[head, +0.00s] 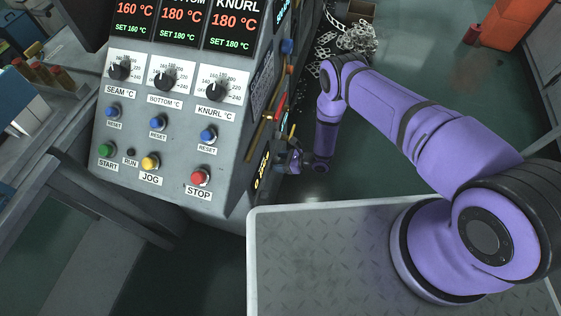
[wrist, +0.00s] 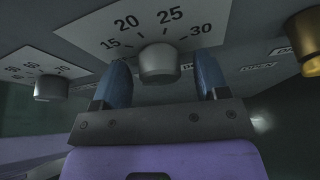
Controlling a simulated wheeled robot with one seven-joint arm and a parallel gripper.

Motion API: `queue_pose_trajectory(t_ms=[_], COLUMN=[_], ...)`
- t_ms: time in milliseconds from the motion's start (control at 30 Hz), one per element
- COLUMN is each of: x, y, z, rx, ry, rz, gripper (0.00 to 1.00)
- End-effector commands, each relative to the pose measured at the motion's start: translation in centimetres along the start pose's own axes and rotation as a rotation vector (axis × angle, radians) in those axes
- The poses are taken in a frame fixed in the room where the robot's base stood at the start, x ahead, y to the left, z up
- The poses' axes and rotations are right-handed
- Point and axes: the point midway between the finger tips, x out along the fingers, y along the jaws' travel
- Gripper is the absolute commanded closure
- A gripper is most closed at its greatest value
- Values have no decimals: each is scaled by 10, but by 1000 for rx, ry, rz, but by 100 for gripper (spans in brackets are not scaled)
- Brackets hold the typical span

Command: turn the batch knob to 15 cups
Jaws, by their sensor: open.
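In the wrist view a silver-grey knob (wrist: 158,63) stands out from a white dial plate (wrist: 105,32) marked 15, 20, 25 and 30. I take it for the batch knob, though no name label is readable. Its pointer mark cannot be made out. My gripper (wrist: 162,75) is open, with one blue finger to the left of the knob and one to the right. Gaps show on both sides, and the knob is not gripped. In the head view my gripper (head: 294,160) is at the panel's right side face, small and partly hidden, and this knob cannot be seen.
A second knob (wrist: 50,88) with its own dial is left of my gripper, and a brass part (wrist: 306,48) is to the right. In the head view the front panel (head: 180,120) carries three black knobs and several buttons. Metal scraps (head: 345,42) lie behind my arm.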

Motion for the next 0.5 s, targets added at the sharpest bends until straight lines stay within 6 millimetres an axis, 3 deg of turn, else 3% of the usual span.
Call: queue_pose_trajectory(t_ms=[67,267,500], x=[0,0,-1], y=[0,0,0], z=[0,0,0], rx=[0,0,13], ry=[0,0,0], rz=[0,0,4], gripper=[35,81,82])
